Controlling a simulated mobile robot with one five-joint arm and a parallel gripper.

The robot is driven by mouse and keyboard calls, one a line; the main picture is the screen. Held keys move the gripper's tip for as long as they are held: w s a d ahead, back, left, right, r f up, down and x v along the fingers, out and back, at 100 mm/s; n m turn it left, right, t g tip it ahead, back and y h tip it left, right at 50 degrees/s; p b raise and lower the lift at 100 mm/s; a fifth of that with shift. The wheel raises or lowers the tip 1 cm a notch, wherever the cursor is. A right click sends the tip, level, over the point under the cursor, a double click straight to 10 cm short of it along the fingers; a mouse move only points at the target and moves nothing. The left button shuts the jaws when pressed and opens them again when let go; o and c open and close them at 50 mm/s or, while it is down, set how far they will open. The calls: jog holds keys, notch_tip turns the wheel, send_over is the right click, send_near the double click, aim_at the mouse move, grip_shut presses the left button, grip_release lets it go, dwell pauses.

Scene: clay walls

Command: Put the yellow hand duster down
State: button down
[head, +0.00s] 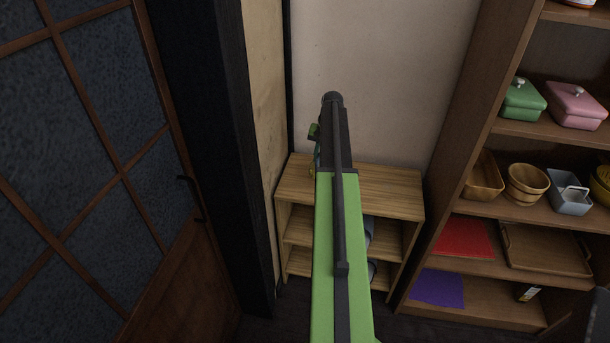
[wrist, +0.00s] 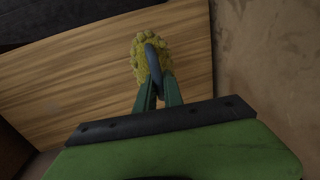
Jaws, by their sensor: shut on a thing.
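The yellow hand duster (wrist: 137,60) shows in the wrist view as a fuzzy yellow head with a dark blue-grey handle. My gripper (wrist: 158,88) is shut on it at the handle. The duster is over the light wooden top of a low shelf unit (wrist: 70,85); I cannot tell whether it touches the wood. In the head view the low shelf unit (head: 390,190) stands in the corner, and my green arm reaches over it. My gripper (head: 314,150) is mostly hidden behind the arm there, with only a speck of yellow showing.
A tall bookcase (head: 470,150) on the right holds green and pink lidded dishes, bowls, a red sheet and a wooden tray (head: 545,250). A dark lattice door (head: 100,150) and dark post (head: 210,120) stand on the left. The low unit's top looks bare around the duster.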

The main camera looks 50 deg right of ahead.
jog(key=w+f+b, duration=0.2)
jog(key=w+a+f+b, duration=0.1)
jog(key=w+f+b, duration=0.1)
jog(key=f, duration=0.1)
jog(key=w+f+b, duration=0.2)
jog(key=f+b, duration=0.1)
jog(key=shift+a+f, duration=0.1)
jog(key=shift+a, duration=0.15)
jog(key=shift+r+p, duration=0.25)
jog(key=shift+p, duration=0.05)
jog(key=shift+f, duration=0.15)
jog(key=c, duration=1.5)
grip_release()
jog(key=shift+o, duration=0.2)
